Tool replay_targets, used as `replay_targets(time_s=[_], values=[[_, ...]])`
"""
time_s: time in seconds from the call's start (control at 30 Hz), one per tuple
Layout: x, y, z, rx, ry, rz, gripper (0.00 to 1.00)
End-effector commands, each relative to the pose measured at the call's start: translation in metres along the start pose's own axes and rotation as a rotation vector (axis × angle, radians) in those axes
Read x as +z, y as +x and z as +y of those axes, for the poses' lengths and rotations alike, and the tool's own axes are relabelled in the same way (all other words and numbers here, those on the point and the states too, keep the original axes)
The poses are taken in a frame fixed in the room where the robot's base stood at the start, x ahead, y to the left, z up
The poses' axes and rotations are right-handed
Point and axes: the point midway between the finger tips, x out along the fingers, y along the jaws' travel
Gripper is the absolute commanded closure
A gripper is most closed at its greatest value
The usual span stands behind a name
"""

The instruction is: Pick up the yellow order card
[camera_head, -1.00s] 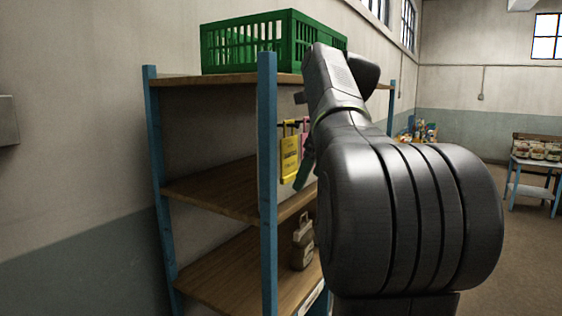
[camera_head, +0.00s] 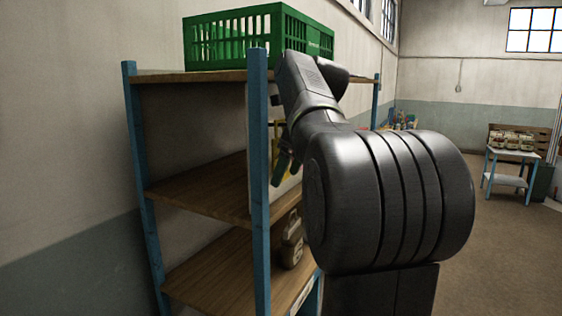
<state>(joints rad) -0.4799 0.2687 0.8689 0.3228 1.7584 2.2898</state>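The yellow order card (camera_head: 275,146) shows only as thin yellow slivers beside the front blue post, under the top shelf of the rack. My arm and the post hide most of it. My gripper (camera_head: 282,160) is at the card, at the end of my dark arm, partly behind the post. A dark finger overlaps the yellow. I cannot tell whether the fingers touch the card or are closed on it. The pink card seen earlier beside it is hidden now.
A green crate (camera_head: 232,56) stands on the top shelf of the rack (camera_head: 190,77). The blue post (camera_head: 259,180) is close to my gripper. A small table (camera_head: 508,154) with several sacks stands far right, with open floor before it.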

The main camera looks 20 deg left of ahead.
Motion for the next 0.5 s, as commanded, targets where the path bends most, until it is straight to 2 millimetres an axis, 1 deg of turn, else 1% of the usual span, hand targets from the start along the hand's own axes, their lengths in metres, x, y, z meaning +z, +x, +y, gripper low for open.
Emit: replay_targets(time_s=[0.03,0.1,0.13,0.5], values=[[-0.0001,-0.0002,0.0,0.0,0.0,0.0,0.39],[-0.0001,-0.0003,0.0,0.0,0.0,0.0,0.52],[-0.0001,-0.0003,0.0,0.0,0.0,0.0,0.56],[0.0009,-0.0026,-0.0002,-0.001,0.0,-0.001,0.57]])
